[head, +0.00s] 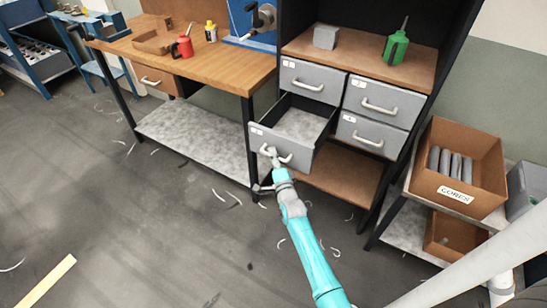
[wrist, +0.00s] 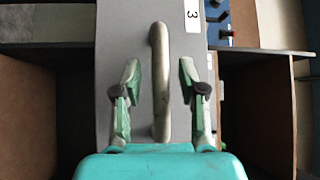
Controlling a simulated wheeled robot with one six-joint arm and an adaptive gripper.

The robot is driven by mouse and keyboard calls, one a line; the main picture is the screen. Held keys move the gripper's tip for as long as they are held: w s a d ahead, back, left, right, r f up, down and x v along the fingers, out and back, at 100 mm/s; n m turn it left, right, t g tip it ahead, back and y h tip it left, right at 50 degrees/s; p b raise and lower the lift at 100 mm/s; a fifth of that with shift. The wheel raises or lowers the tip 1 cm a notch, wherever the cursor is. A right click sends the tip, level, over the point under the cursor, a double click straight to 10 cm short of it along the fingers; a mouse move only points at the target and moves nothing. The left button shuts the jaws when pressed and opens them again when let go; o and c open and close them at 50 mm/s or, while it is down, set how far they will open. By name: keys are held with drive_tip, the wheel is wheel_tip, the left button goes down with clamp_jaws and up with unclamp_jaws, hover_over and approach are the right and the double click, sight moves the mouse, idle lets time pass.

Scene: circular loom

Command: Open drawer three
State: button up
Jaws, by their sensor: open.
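Drawer three (head: 262,137) is the lower left grey drawer of the cabinet. It stands pulled out, and its inside looks empty. Its front (wrist: 120,30) carries a label with a 3 in the wrist view. Its pale bar handle (wrist: 160,85) runs between the two fingers of my gripper (wrist: 158,82). The fingers are open, one on each side of the handle, with gaps visible on both sides. In the head view my gripper (head: 273,170) is at the drawer's front by the handle and partly covers it.
Three other grey drawers are shut: upper left (head: 311,80), upper right (head: 376,101) and lower right (head: 372,137). A wooden workbench (head: 220,60) stands left. A box labelled CORES (head: 482,200) stands on a rack to the right. The floor (head: 150,230) left of my arm is largely clear.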

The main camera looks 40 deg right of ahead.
drive_tip(key=v, duration=1.2)
drive_tip(key=shift+s, duration=0.1)
drive_tip(key=s+a+n+g+y, duration=0.1)
drive_tip(key=s+a+n+y, duration=0.1)
drive_tip(key=s+a+n, duration=0.55)
drive_tip(key=s+a+n+y, duration=0.3)
drive_tip(key=s+a, duration=0.5)
drive_tip(key=s, duration=0.6)
drive_tip(key=s+a+r+n+g+y, duration=0.1)
drive_tip(key=s+a+r+n, duration=0.2)
drive_tip(key=s+r+n, duration=0.2)
drive_tip(key=s+a+r+n+g+y, duration=0.1)
drive_tip(key=s+r+n, duration=0.5)
drive_tip(key=s, duration=0.6)
drive_tip(key=shift+a+r+y, duration=0.6)
drive_tip(key=shift+a+r, duration=0.2)
drive_tip(key=shift+a, duration=0.3)
